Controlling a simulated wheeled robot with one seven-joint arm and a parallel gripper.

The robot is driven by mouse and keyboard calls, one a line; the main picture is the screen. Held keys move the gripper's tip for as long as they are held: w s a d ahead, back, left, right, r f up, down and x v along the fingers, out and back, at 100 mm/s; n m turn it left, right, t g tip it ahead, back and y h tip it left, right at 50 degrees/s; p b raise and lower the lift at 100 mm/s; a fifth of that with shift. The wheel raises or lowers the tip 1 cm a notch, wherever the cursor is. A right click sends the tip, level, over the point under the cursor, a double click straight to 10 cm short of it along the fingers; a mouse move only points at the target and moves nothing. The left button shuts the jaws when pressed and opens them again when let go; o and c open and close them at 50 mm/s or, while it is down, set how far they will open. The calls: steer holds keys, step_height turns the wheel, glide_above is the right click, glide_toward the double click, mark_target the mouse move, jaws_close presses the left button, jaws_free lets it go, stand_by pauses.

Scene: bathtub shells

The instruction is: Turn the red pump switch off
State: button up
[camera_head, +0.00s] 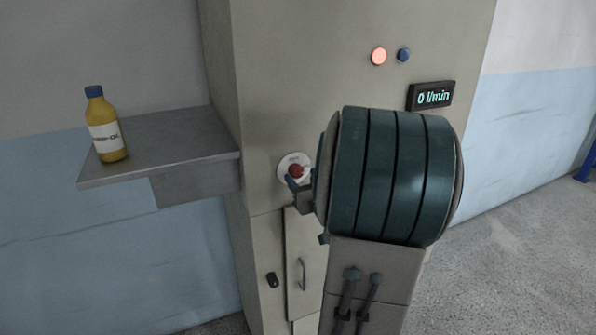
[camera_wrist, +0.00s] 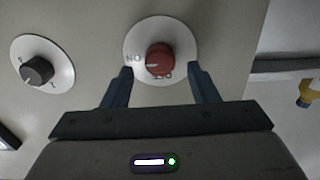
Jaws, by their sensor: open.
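The red pump switch (camera_wrist: 158,58) is a round red knob on a white disc on the cabinet front. In the wrist view its pale mark points left, and letters reading "NO" in that view stand left of it; other lettering below is unclear. In the head view the switch (camera_head: 296,170) is partly hidden by my gripper (camera_head: 293,184). My gripper (camera_wrist: 160,70) is open, its dark fingers to the left and right of the knob with visible gaps. I cannot tell whether the fingertips are level with the knob in depth.
A black knob (camera_wrist: 37,71) on another white disc is at left in the wrist view. The cabinet has a lit red lamp (camera_head: 379,56), a blue button (camera_head: 403,54) and a display (camera_head: 431,96) reading 0 l/min. A yellow bottle (camera_head: 107,137) stands on a grey shelf (camera_head: 190,135).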

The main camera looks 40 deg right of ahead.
mark_target(296, 171)
steer(key=shift+x, duration=1.2)
steer(key=c, duration=1)
